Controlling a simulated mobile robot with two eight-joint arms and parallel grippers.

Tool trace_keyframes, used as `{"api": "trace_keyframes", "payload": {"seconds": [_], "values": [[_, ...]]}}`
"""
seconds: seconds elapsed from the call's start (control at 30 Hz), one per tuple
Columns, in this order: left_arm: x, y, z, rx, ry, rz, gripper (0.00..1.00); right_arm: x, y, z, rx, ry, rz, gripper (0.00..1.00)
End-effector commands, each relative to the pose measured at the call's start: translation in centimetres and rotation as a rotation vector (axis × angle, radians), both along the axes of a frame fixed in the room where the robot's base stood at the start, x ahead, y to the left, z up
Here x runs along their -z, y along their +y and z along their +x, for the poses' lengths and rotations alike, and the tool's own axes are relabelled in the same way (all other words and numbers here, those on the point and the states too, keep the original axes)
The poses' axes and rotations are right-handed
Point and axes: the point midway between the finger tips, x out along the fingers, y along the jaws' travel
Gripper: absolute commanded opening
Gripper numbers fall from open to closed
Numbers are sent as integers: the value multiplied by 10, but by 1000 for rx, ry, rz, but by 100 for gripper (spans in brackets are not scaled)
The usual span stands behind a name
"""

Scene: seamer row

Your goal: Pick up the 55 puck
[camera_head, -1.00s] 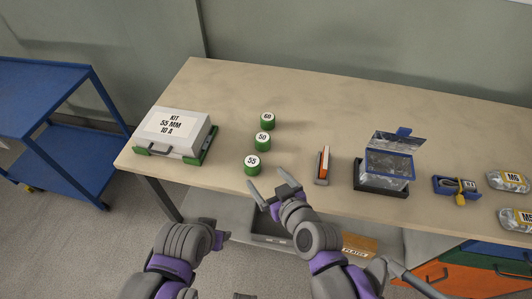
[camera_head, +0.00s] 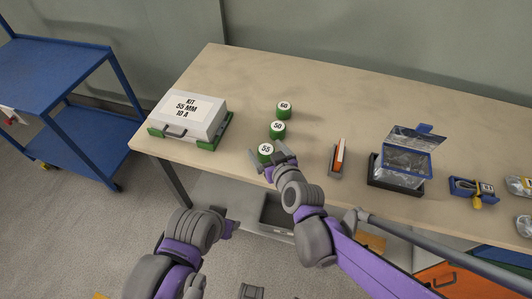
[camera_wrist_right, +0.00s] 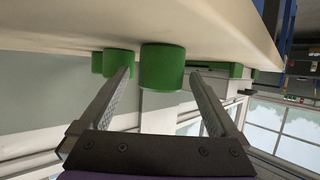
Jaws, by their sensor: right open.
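The 55 puck (camera_head: 265,150) is a green cylinder with a white top label, upright near the front edge of the bench. It also shows in the right wrist view (camera_wrist_right: 162,68), in the gap between the finger tips. My right gripper (camera_head: 270,161) is open at the puck's near side, with a finger toward each side of it; whether they touch it I cannot tell. The fingers also show in the wrist view (camera_wrist_right: 161,80). My left gripper (camera_head: 230,228) is low in front of the bench, its jaws unclear.
The 50 puck (camera_head: 277,128) and 60 puck (camera_head: 284,107) stand behind the 55 puck. A kit case (camera_head: 190,115) sits left on the bench (camera_head: 345,100). An orange-and-white item in a holder (camera_head: 337,160) and a clear-lidded bin (camera_head: 400,165) stand to the right. A blue cart (camera_head: 60,60) is at left.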

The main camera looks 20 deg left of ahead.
Motion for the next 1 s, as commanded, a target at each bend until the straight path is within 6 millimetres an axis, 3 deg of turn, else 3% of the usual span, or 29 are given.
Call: {"api": "trace_keyframes", "payload": {"seconds": [0.27,0.37,0.8,1.0], "values": [[0,0,0,0,0,0,50,2,2,3,0,1,1,97],[0,0,0,0,0,0,50,1,2,3,0,1,1,82],[0,0,0,0,0,0,50,1,2,3,0,1,1,3],[0,0,0,0,0,0,50,1,2,3,0,1,1,1]]}}
